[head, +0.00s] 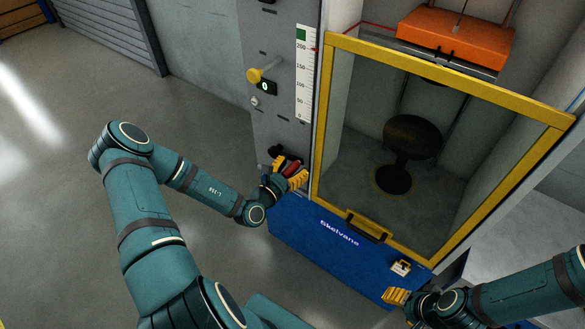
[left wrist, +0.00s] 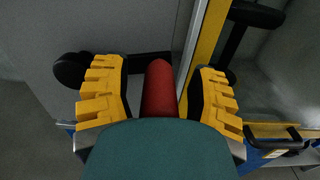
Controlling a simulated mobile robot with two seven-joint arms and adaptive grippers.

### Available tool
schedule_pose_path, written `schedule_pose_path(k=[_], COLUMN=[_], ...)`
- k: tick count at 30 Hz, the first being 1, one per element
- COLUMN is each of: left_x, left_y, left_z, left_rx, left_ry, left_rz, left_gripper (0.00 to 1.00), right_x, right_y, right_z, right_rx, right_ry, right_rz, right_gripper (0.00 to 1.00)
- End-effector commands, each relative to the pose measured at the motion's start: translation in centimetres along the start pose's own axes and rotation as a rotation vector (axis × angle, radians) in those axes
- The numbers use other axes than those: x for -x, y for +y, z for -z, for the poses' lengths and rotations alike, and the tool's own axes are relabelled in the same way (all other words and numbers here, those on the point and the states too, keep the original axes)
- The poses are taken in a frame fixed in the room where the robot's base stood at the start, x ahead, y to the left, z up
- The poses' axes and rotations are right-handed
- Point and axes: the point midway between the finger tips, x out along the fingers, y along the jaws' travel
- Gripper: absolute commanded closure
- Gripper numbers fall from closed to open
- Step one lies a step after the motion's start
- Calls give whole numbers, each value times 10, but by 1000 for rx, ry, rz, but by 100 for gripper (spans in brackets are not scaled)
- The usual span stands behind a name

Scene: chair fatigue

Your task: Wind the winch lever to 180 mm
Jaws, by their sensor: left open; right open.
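The winch lever has a red grip (head: 292,166) low on the grey machine column. In the left wrist view the red grip (left wrist: 159,88) stands between my yellow fingers, with a visible gap on each side. My left gripper (head: 289,171) is open around it; its fingers hide part of the lever in the head view. A white scale (head: 305,75), marked 50 to 200, runs up the column. A small red mark (head: 316,49) shows beside the 200 label. My right gripper (head: 396,297) is open and empty near the blue base's right front.
A yellow-framed clear guard (head: 445,77) covers a bay with a black stool (head: 412,138). An orange block (head: 456,39) hangs above it. A yellow knob (head: 255,75) and a small display (head: 266,88) sit on the column. The blue base (head: 300,231) is below; the left floor is clear.

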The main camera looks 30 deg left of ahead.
Motion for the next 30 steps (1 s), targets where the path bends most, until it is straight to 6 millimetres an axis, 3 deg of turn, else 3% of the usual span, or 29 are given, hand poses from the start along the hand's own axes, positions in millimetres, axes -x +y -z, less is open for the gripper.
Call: schedule_pose_path(k=[3, 8, 20, 30], left_x=[0, 0, 0, -1], left_y=[0, 0, 0, 5], left_z=[0, 0, -2, -21], left_rx=[0, 0, 8, 142], left_ry=[0, 0, -1, -4], left_rz=[0, 0, 0, 0], left_gripper=[43, 99, 100, 100], right_x=[0, 0, 3, 38], right_y=[0, 0, -1, -14], right_z=[0, 0, 0, -2], right_rx=[0, 0, 0, -3], right_ry=[0, 0, -1, -15], right_rz=[0, 0, 0, 1], right_gripper=[42, 42, 42, 42])
